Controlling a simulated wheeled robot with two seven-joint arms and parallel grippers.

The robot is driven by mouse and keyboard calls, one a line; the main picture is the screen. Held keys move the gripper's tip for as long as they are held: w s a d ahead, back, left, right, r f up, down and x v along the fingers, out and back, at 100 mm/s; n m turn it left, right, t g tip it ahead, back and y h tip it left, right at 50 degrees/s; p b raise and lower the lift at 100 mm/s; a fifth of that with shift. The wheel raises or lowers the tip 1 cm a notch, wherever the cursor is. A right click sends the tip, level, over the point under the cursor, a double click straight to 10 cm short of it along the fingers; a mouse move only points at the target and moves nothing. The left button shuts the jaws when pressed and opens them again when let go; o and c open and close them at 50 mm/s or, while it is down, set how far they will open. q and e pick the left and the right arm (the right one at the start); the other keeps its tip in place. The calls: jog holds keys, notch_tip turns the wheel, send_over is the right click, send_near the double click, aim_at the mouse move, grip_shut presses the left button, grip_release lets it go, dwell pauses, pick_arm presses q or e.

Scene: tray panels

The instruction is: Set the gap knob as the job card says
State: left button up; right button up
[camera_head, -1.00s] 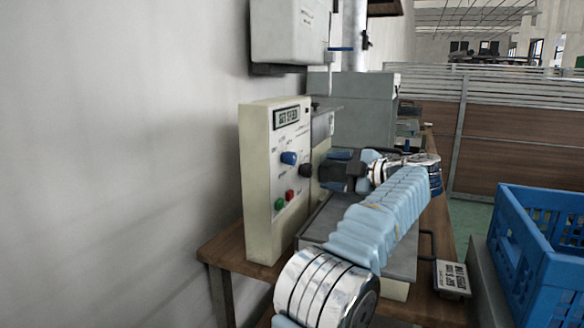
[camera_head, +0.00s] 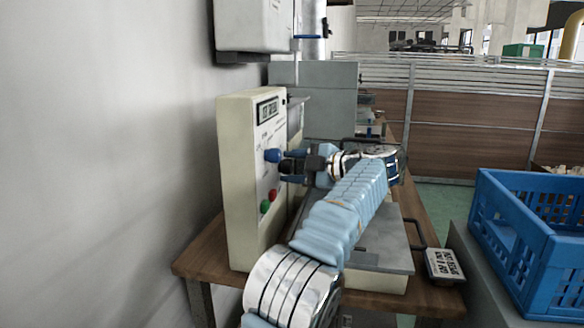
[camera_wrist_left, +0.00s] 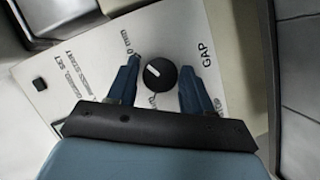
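The gap knob (camera_wrist_left: 160,75) is black and round in the left wrist view, beside printed "GAP" lettering. Its white pointer is tilted toward the upper left. My left gripper (camera_wrist_left: 159,68) is open, with one blue finger on each side of the knob and visible space between. My right gripper is not in view.
A blue knob (camera_head: 273,155) sits just beside my left fingers. A red button (camera_head: 272,195) and a green button (camera_head: 265,207) are below. A small display (camera_head: 267,109) tops the panel. A blue crate (camera_head: 520,240) stands at right.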

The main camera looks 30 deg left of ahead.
pick_arm(q)
jog(key=c, duration=0.7)
jog(key=shift+f+n+b, duration=0.2)
jog(key=shift+n+b, duration=0.1)
jog(key=shift+b, duration=0.15)
jog(key=shift+r, duration=0.15)
jog(key=shift+t, duration=0.3)
jog(key=o, duration=1)
jog(key=shift+o, duration=0.2)
jog(key=shift+d, duration=0.15)
jog(key=v, duration=1.3)
jog(key=shift+d+p, duration=0.35)
jog(key=shift+p, duration=0.1)
